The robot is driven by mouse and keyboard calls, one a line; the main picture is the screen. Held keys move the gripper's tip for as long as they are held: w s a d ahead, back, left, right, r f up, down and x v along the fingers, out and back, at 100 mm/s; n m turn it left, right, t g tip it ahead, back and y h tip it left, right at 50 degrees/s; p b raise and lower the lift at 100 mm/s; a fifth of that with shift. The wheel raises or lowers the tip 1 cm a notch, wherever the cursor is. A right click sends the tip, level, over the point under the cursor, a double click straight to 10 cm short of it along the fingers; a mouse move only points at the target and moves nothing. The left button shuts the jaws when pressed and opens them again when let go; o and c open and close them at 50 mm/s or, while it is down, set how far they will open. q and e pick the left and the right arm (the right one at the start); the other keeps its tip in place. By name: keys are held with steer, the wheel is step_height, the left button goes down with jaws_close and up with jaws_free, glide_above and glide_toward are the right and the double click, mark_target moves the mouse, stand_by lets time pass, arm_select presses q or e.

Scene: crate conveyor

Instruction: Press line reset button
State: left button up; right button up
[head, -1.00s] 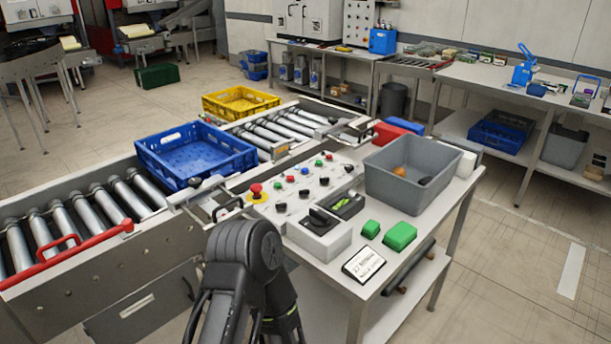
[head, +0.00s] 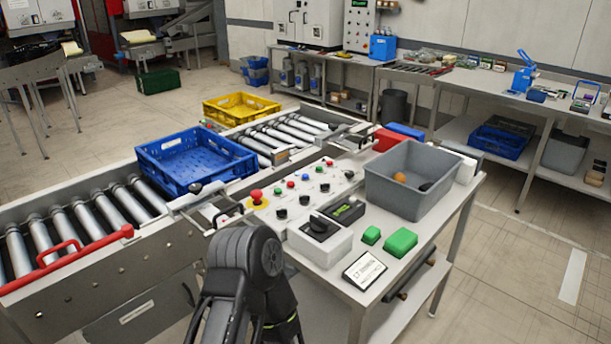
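The control panel (head: 330,186) lies on the table beside the conveyor. It carries a red mushroom button on a yellow base (head: 257,196), a small red button (head: 291,184), a blue button (head: 305,178), a green button (head: 318,169) and several black knobs. The labels are too small to read, so I cannot tell which one is the line reset button. A black link of one of my arms (head: 245,262) rises from the bottom edge in front of the table, apart from the buttons in the picture. Neither gripper shows.
A blue crate (head: 150,165) sits on the roller conveyor, with a yellow crate (head: 262,112) behind. Floor at the right is clear.

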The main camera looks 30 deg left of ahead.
arm_select(q)
jaws_close()
stand_by(1.0)
